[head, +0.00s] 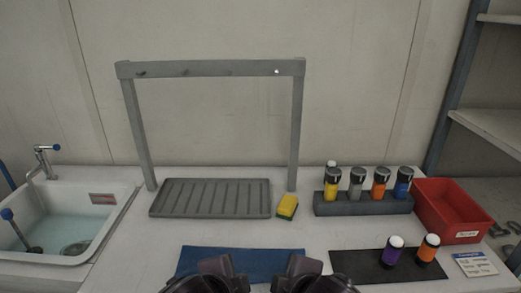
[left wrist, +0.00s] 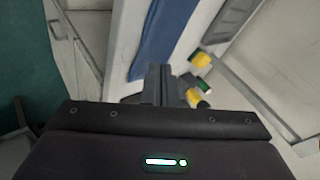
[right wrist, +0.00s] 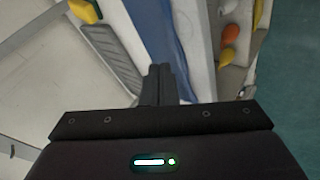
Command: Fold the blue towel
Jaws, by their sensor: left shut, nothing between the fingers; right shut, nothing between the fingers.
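The blue towel (head: 240,262) lies flat on the white counter at the front middle, a wide strip in the head view. It also shows in the left wrist view (left wrist: 163,35) and in the right wrist view (right wrist: 160,30). My left gripper (head: 217,264) appears in front of the towel's middle-left part, shut and empty. My right gripper (head: 303,265) appears at the towel's right end, shut and empty. Both hide parts of the towel's front edge. I cannot tell whether either touches the cloth.
A grey drying tray (head: 210,198) under a grey frame (head: 210,69) and a yellow sponge (head: 287,206) stand behind the towel. At right are a dark mat (head: 352,264) with two bottles, a bottle rack (head: 362,206) and a red bin (head: 453,212). A sink (head: 108,220) is at left.

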